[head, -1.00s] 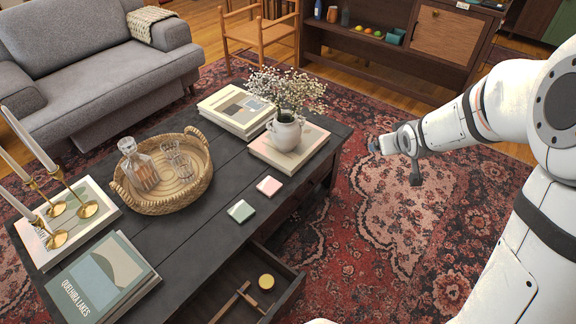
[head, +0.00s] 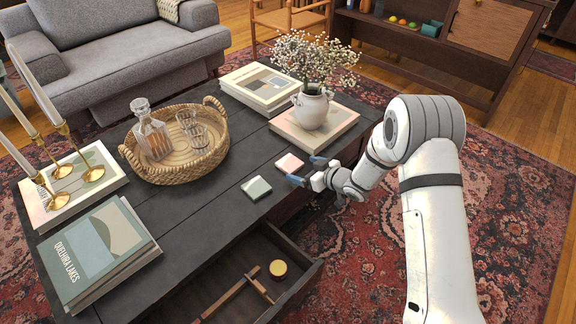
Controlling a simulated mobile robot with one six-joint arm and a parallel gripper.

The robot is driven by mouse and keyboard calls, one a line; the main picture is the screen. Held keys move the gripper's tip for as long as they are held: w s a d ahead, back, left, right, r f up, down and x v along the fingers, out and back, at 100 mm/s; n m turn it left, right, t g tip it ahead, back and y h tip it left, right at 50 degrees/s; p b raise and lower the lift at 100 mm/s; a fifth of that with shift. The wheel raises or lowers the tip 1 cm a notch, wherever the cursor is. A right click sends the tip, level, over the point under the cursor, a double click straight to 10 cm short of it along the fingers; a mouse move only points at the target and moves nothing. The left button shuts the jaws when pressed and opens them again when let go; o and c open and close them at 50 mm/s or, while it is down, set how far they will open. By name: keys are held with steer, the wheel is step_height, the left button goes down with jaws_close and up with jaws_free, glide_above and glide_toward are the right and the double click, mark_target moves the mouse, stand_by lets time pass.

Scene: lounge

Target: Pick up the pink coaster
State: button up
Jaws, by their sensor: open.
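The pink coaster (head: 289,163) lies flat on the dark coffee table (head: 215,205), near its front edge. A green coaster (head: 256,188) lies just to its lower left, apart from it. My gripper (head: 307,170) is open and empty, with its blue-grey fingers beside the right side of the pink coaster. I cannot tell how high the fingers are above the tabletop or whether they touch the coaster.
Books under a white flower vase (head: 312,108) stand close behind the pink coaster. A wicker tray (head: 176,170) with a decanter and glasses is to the left. An open drawer (head: 290,285) with a yellow-lidded item sits below. Candlesticks and books fill the left end.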

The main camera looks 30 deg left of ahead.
mark_target(291, 163)
steer(key=x, duration=0.1)
steer(key=b+x, duration=0.1)
steer(key=x, duration=0.3)
steer(key=shift+r+b, duration=0.3)
steer(key=shift+b, duration=0.05)
steer(key=shift+c, duration=0.5)
steer(key=c, duration=1.1)
